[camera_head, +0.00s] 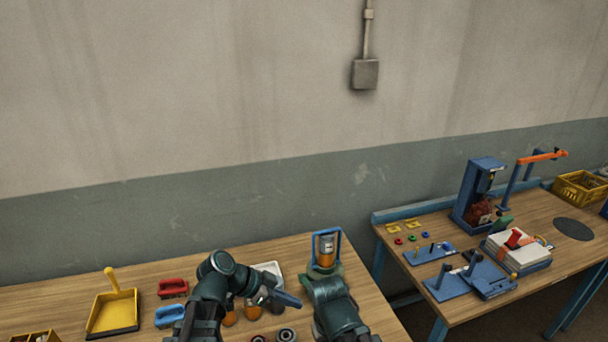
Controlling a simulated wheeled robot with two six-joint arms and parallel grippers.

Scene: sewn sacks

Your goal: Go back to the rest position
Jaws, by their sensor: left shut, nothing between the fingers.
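My left gripper (287,299) is shut and empty. It points to the right above the left wooden table (60,295), in front of a pale tray (270,269). My left arm bends over the table from the bottom edge. Part of my right arm shows to its right, close to the left gripper, but I cannot make out its gripper. A blue frame with an orange-filled container (326,252) stands just behind the right arm.
A yellow dustpan (113,308), a red brush (173,288) and a blue one (169,316) lie left of my arms. Orange items and dark rings lie below the left gripper. A second table (400,220) with blue fixtures stands right, beyond a gap.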

